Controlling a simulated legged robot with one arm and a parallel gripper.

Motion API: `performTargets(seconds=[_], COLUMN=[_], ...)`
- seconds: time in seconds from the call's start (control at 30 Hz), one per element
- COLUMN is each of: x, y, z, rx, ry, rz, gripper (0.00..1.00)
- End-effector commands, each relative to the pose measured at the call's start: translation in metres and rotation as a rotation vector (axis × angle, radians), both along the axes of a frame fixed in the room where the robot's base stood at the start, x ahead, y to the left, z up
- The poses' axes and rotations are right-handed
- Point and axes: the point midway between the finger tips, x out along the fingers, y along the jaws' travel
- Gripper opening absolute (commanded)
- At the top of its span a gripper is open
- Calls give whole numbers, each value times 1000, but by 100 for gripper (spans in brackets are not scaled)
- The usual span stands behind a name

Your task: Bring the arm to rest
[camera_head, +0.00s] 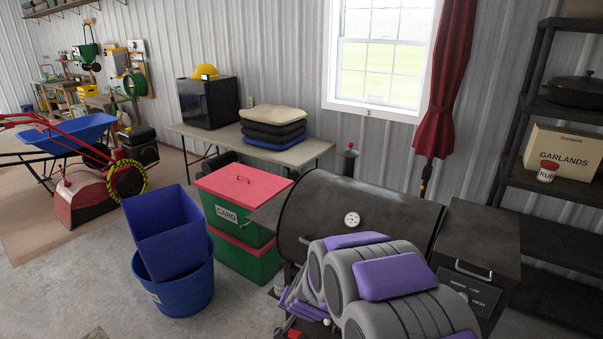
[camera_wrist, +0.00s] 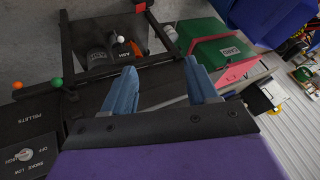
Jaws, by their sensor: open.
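My gripper (camera_wrist: 160,68) shows in the wrist view with its two blue fingers apart and nothing between them. Beyond the fingers is the black smoker grill, tilted in this view. In the head view my grey and purple arm is folded at the bottom right, in front of the smoker grill (camera_head: 330,212). The fingers cannot be made out clearly in the head view. I cannot tell whether any part of the arm touches the grill.
Green boxes with a red lid (camera_head: 243,181) stand left of the grill, beside blue bins (camera_head: 172,285). A folding table (camera_head: 300,152) holds folded cushions (camera_head: 272,127). A dark shelf (camera_head: 560,185) stands at right. Concrete floor (camera_head: 60,285) is open at lower left.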

Motion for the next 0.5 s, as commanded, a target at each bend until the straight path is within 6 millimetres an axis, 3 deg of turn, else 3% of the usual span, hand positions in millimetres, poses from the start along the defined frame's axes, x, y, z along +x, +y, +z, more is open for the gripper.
performTargets(seconds=[0.03, 0.2, 0.5], x=[-12, -62, -171], y=[-3, -13, -53], z=[15, 54, 104], rx=[7, 9, -49], ry=[16, 101, 272], rz=[28, 135, 286], gripper=[58, 58, 58])
